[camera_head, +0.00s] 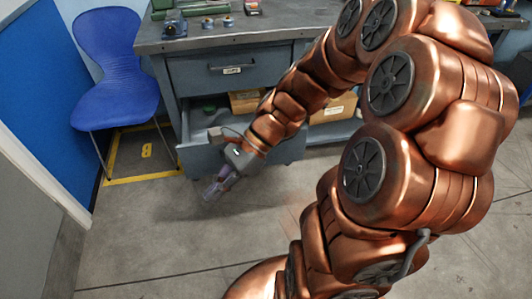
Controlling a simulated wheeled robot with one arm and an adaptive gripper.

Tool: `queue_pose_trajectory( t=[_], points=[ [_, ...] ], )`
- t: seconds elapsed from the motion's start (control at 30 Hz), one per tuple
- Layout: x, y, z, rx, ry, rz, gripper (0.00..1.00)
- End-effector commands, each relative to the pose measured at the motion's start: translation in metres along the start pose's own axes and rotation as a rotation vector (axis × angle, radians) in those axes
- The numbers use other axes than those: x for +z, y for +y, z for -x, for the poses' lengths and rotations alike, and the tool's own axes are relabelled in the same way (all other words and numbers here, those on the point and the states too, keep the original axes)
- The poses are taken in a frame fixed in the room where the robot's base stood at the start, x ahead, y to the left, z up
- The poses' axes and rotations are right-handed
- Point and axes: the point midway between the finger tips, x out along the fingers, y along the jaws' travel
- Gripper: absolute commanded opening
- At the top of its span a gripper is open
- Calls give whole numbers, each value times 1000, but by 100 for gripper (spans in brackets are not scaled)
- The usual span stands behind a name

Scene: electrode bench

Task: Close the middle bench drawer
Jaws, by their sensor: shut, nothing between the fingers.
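The grey bench (172,72) stands at the back with a closed upper drawer (235,68) that has a white label on its front. Below it, a drawer (193,158) is pulled out. Its inside shows from above, with a small dark green item (209,108) in it. My gripper (211,191) is shut and empty, pointing down and left just in front of the pulled-out drawer's front. I cannot tell whether it touches the front. My copper arm hides much of the drawer's middle and right, including any handle there.
A blue chair (106,62) stands left of the bench, by a yellow floor marking (140,181). Cardboard boxes (334,108) show at the lower bench level. Small items (174,24) lie on the bench top. The floor in front is clear.

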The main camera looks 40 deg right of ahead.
Motion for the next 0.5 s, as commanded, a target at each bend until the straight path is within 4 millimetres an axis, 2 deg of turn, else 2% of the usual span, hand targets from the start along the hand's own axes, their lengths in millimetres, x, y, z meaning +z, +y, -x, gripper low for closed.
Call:
queue_pose_trajectory(
  t=[0.03, 0.17, 0.37, 0.5],
  points=[
    [-25, -16, -9, -44, -63, -112, 0],
    [-61, -54, -6, -151, -237, -404, 0],
    [-136, -107, 18, -288, -550, -842, 0],
    [-206, -133, 44, -357, -805, -1133, 0]
  ],
)
